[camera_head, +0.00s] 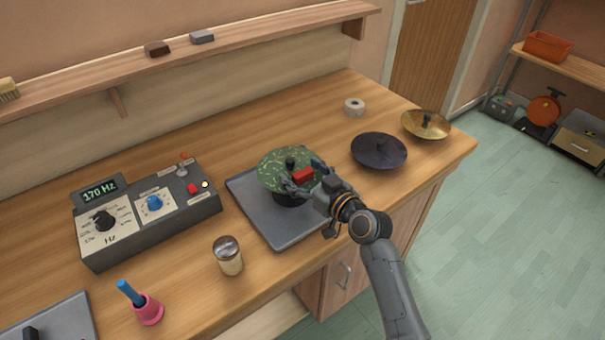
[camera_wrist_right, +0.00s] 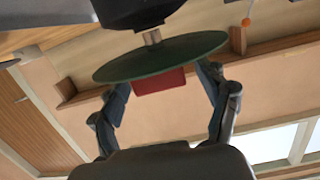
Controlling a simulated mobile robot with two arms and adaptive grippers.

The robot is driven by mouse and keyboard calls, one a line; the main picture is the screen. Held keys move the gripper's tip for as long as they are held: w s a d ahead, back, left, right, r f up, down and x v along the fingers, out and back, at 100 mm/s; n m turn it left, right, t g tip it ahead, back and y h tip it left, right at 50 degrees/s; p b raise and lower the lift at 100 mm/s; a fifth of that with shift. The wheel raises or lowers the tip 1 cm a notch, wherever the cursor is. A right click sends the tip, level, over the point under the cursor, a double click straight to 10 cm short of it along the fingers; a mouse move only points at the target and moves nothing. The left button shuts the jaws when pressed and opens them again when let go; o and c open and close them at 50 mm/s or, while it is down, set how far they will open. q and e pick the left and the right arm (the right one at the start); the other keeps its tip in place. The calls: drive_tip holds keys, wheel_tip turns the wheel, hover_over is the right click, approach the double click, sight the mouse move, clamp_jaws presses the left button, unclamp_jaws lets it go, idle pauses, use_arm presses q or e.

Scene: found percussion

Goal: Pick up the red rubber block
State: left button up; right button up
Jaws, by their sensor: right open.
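The red rubber block (camera_head: 303,174) lies on a round green speckled plate (camera_head: 275,160) with a dark knob at its centre. In the right wrist view the block (camera_wrist_right: 160,82) shows against the green plate (camera_wrist_right: 165,60), between the two fingers and apart from both as far as I can see. My right gripper (camera_head: 304,178) is open, its fingers on either side of the block at the plate's near right edge. In the right wrist view the gripper (camera_wrist_right: 165,84) also shows open. My left gripper is not in view.
The plate stands above a grey tray (camera_head: 292,236). A control box (camera_head: 140,222) reading 170 Hz stands to the left, with a shaker jar (camera_head: 230,262) and pink-and-blue item (camera_head: 147,308) nearer. A dark disc (camera_head: 379,150), brass disc (camera_head: 426,124) and tape roll (camera_head: 355,106) lie to the right.

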drive_tip(key=c, duration=1.1)
